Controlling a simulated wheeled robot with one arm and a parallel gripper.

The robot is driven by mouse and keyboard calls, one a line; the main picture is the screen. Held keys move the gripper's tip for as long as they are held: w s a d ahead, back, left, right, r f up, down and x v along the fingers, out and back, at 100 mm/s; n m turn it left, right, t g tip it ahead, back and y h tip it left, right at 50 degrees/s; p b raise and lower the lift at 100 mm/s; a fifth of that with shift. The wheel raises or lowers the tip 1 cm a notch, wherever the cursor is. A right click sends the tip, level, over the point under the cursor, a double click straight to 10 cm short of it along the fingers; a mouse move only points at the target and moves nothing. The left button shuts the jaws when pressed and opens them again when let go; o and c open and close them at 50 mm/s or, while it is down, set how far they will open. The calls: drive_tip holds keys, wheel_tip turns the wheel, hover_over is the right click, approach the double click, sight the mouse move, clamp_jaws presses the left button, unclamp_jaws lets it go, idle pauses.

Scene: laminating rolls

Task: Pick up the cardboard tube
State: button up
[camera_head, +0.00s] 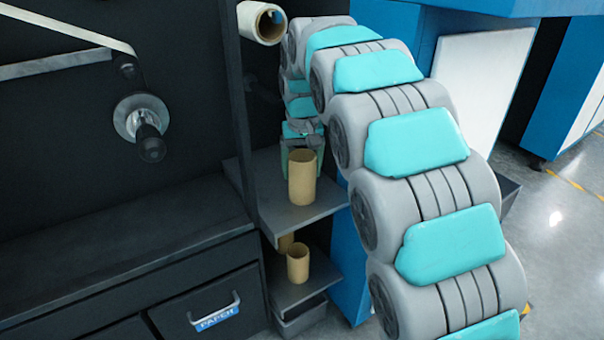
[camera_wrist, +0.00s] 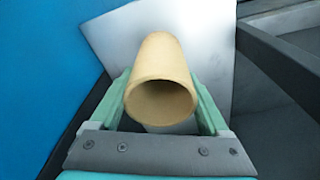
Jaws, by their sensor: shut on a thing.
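A tan cardboard tube (camera_head: 302,180) stands upright at the upper dark shelf in the head view, in front of the end of my arm. In the wrist view the tube (camera_wrist: 160,85) lies between the two green fingers of my gripper (camera_wrist: 163,100), its open end facing the camera. The gripper is shut on the tube. In the head view my gripper (camera_head: 302,140) is partly hidden behind the tube. I cannot tell whether the tube's bottom touches the shelf.
The upper shelf (camera_head: 325,200) is otherwise bare. Two shorter tan tubes, one of them in front (camera_head: 298,263), stand on the lower shelf (camera_head: 320,275). A white roll (camera_head: 258,22) sticks out above. A dark cabinet with a drawer (camera_head: 210,305) is at left, and a blue machine (camera_head: 350,260) is close at right.

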sight(302, 155)
drive_tip(key=shift+r, duration=0.1)
drive_tip(key=shift+r, duration=1.55)
drive_tip(key=shift+s+r+b, duration=0.1)
drive_tip(key=shift+s+b, duration=0.15)
drive_tip(key=shift+b, duration=0.05)
drive_tip(key=s+a+r+b, duration=0.1)
drive_tip(key=s+a, duration=0.2)
drive_tip(key=s, duration=1.2)
drive_tip(key=shift+a+r+b, duration=0.2)
drive_tip(key=shift+r+b, duration=0.05)
drive_tip(key=shift+b, duration=0.15)
drive_tip(key=shift+s, duration=0.1)
